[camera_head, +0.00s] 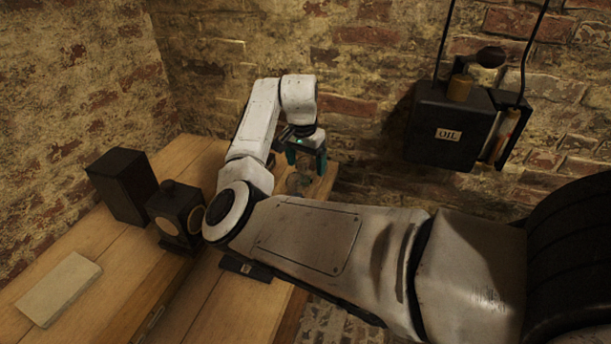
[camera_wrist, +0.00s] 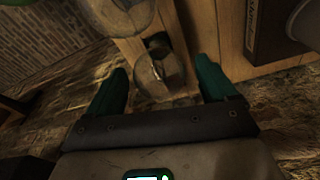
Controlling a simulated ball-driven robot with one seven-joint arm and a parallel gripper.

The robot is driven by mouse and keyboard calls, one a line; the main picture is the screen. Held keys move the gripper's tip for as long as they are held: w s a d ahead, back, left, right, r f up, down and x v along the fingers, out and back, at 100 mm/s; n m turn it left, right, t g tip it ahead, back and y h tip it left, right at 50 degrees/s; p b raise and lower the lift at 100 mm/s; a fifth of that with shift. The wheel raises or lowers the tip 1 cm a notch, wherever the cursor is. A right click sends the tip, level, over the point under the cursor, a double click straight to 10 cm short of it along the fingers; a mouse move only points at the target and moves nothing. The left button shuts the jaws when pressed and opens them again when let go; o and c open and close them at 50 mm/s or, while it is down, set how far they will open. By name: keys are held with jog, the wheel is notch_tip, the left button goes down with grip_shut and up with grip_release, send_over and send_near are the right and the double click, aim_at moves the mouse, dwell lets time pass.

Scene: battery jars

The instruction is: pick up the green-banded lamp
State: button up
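My gripper (camera_head: 306,163) is over the far end of the wooden bench, its teal fingers pointing down. In the wrist view my gripper (camera_wrist: 160,68) is open, with its fingers wide apart. A rounded, greyish glass-like object (camera_wrist: 158,72) shows between and beyond the fingers, and nothing is seen gripped. A small glassy object also shows below the gripper in the head view (camera_head: 298,183). I cannot make out a green band on any of these.
The wooden bench (camera_head: 95,238) also holds a tall dark box (camera_head: 123,186), a pale slab (camera_head: 58,289) and a small dark labelled plate (camera_head: 246,268). A black box marked OIL (camera_head: 447,132) hangs by the brick wall at right. My arm crosses the bench's right side.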

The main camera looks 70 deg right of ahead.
jog(key=c, duration=1.2)
jog(key=shift+r, duration=0.15)
